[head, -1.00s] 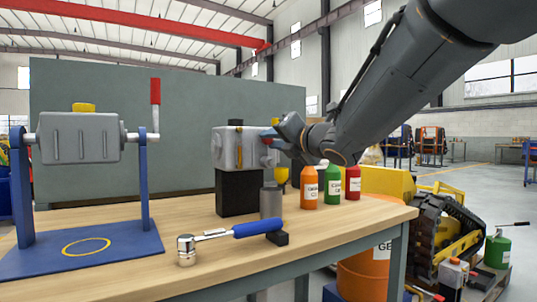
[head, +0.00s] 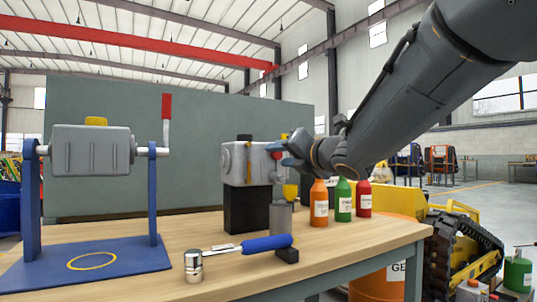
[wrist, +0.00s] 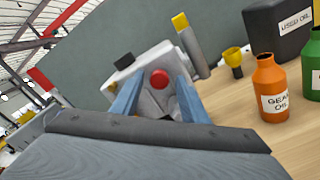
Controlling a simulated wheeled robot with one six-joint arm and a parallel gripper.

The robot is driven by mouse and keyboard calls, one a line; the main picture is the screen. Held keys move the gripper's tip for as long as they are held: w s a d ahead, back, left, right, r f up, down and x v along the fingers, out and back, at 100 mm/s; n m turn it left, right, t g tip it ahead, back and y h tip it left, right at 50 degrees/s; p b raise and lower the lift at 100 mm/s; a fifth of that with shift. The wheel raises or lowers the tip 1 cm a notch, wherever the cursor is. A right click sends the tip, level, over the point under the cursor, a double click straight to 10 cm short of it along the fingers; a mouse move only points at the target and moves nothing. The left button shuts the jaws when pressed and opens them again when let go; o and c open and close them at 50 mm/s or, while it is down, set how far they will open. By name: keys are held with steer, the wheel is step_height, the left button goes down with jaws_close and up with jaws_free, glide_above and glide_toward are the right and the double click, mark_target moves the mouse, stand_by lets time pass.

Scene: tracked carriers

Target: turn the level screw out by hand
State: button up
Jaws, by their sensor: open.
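The grey gear housing (head: 236,165) stands on a black block (head: 246,209) on the bench. In the wrist view, a round red screw head (wrist: 159,79), probably the level screw, shows on the housing's near face (wrist: 148,60). My gripper (head: 279,147) is at the housing's right side in the head view. Its blue fingers are apart in the wrist view (wrist: 155,92), and the red head appears between their tips. I cannot tell whether the fingers touch it. The fingers hide part of the housing, and nothing is seen held.
A ratchet wrench (head: 265,243) lies at the bench's front. A grey cylinder (head: 281,218) stands behind it. Orange (head: 319,207), green (head: 343,205) and red (head: 364,203) bottles stand right, below my arm. A blue stand (head: 30,205) holding another grey housing (head: 90,152) is left.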

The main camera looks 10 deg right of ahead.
steer(key=m+p, duration=0.4)
steer(key=m, duration=0.1)
steer(key=shift+s+r, duration=0.1)
steer(key=shift+r, duration=0.25)
steer(key=m+p, duration=0.3)
steer(key=m, duration=0.1)
steer(key=shift+f, duration=0.25)
steer(key=m+p, duration=0.2)
steer(key=p, duration=0.1)
steer(key=m+p, duration=0.3)
steer(key=shift+r+m, duration=0.2)
steer(key=shift+m, duration=0.1)
steer(key=m+p, duration=0.2)
steer(key=shift+m, duration=0.4)
steer(key=shift+f+m+p, duration=0.2)
steer(key=shift+m+p, duration=0.35)
steer(key=shift+m, duration=0.05)
steer(key=m+p, duration=0.3)
steer(key=p, duration=0.1)
steer(key=shift+r, duration=0.15)
steer(key=m+p, duration=0.4)
steer(key=m, duration=0.1)
steer(key=shift+m+p, duration=0.3)
steer(key=shift+m, duration=0.5)
steer(key=shift+f, duration=0.2)
